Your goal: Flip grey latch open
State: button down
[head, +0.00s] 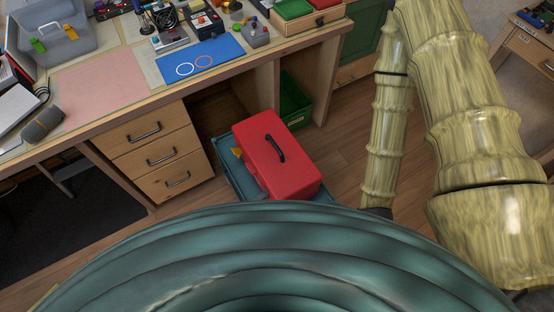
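I cannot make out a grey latch for certain in the head view. A red box (285,165) with a black handle (275,147) on its lid stands on the floor by the desk. It sits in or on a blue-grey tray or base (225,172); I cannot tell which. A small yellow part (238,153) shows at its left side, with a small greyish part below it, too small to identify. My gripper is not in view; only links of my arm show at the right.
A wooden desk (100,105) with several drawers stands at the left. A blue mat (200,65), a grey bin (58,48) and electronic devices lie on top. A green crate (293,103) is beneath the desk. Wooden floor (335,150) is clear right of the red box.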

aim_at(265, 194)
jog(key=z, duration=1.05)
jog(key=k, duration=0.85)
jog(key=u, duration=1.4)
